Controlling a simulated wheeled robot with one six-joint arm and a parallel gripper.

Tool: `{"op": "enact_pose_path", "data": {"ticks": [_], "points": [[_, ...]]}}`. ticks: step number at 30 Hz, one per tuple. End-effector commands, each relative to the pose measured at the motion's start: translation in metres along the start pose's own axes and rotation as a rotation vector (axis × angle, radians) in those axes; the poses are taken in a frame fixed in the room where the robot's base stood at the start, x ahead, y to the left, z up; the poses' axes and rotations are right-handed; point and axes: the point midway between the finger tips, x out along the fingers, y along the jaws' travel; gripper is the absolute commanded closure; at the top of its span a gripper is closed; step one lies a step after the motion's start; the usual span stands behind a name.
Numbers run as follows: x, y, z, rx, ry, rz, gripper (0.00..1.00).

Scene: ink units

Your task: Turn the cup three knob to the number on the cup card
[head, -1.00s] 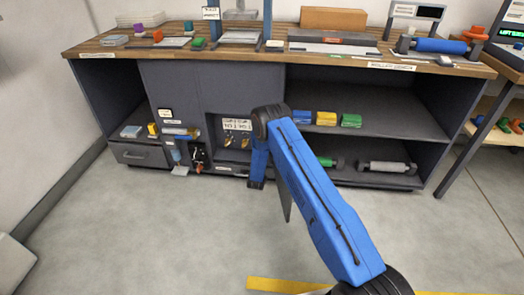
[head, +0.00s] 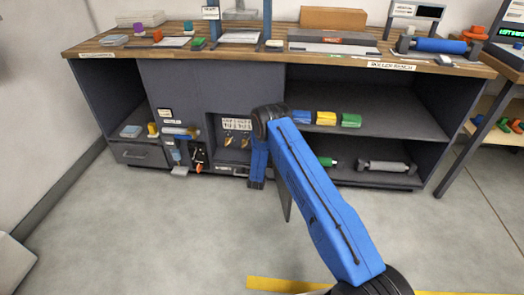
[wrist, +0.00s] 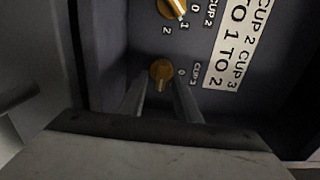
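The cup three knob (wrist: 161,72) is orange and round, on a dark panel in the wrist view. Its grip points down in the picture. A 0 and the CUP 3 label stand to its right; its other numbers are hidden. My gripper (wrist: 161,84) has one finger on each side of the knob, with a small gap seeming to remain; touch cannot be told. The white cup card (wrist: 235,45) shows CUP 2, CUP 3, TO 1 and TO 2, partly cut off. It also shows small in the head view (head: 236,124). There my arm hides the gripper.
The cup two knob (wrist: 173,8) is close above, pointing toward its 1. In the head view, a wooden-topped bench (head: 330,55) stands over the recess. Colored blocks (head: 327,118) lie on the shelf to the right. The floor in front (head: 120,230) is clear.

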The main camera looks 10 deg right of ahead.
Motion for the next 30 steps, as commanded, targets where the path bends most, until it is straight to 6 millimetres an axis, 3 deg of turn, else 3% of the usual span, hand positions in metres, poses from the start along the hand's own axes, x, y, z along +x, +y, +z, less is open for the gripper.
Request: {"op": "enact_pose_path", "data": {"ticks": [11, 30], "points": [[-0.011, 0.0, 0.001, -0.001, -0.002, 0.001, 0.7], [-0.132, 0.0, 0.001, -0.001, -0.002, 0.0, 0.7]]}}
